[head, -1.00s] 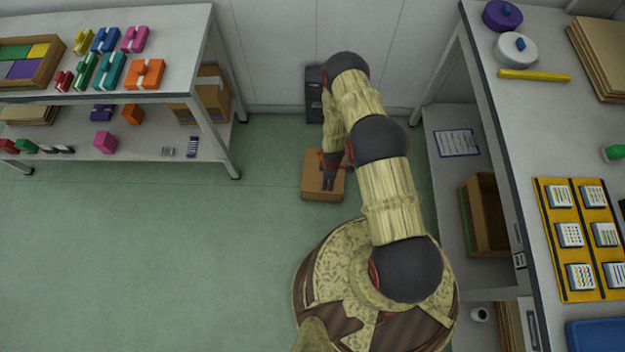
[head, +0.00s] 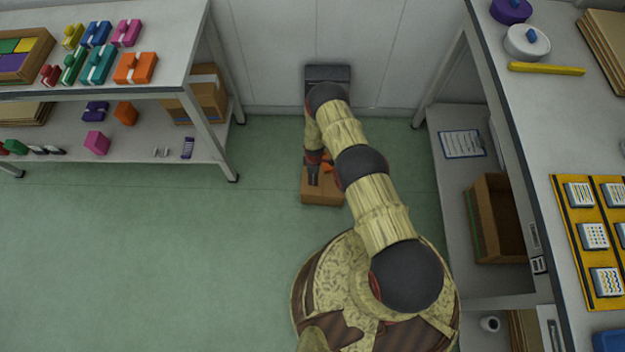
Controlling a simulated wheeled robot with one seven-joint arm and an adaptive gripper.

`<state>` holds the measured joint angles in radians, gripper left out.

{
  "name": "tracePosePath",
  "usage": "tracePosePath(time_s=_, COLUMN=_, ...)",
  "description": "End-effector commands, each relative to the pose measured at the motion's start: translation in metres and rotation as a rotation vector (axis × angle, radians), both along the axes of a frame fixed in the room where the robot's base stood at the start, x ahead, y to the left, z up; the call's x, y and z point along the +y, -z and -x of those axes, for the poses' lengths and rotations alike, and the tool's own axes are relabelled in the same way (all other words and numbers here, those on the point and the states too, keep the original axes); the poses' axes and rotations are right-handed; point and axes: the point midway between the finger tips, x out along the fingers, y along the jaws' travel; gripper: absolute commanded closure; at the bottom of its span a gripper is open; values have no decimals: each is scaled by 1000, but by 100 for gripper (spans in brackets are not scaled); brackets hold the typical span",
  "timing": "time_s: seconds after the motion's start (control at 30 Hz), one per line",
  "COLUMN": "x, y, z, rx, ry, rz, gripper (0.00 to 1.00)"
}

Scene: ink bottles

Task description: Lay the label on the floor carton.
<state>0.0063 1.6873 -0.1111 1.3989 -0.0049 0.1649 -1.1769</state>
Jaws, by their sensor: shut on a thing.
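The floor carton (head: 322,198) is a small brown box on the green floor, below the middle of the head view. My arm reaches over it from the lower right and hides its right and far parts. My gripper (head: 313,180) points down over the carton's left half, with dark fingers. It is shut on the label, of which almost nothing shows at this size. I cannot tell whether the fingertips touch the carton's top. A small orange patch (head: 327,168) shows just right of the fingers; I cannot tell what it is.
A dark grey box (head: 328,73) stands by the wall behind the carton. A two-level shelf (head: 215,135) with coloured items is at left. A workbench (head: 535,120) with an open brown box (head: 497,235) on its lower shelf is at right. The green floor left of the carton is free.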

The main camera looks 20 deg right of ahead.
Motion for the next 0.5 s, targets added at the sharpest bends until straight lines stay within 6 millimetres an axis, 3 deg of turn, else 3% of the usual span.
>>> tracePosePath(time_s=0.23, x=4, y=14, z=-10, rx=0, ry=0, rz=0, gripper=66)
tracePosePath(time_s=0.5, x=4, y=45, z=-11, rx=0, ry=1, rz=0, gripper=66)
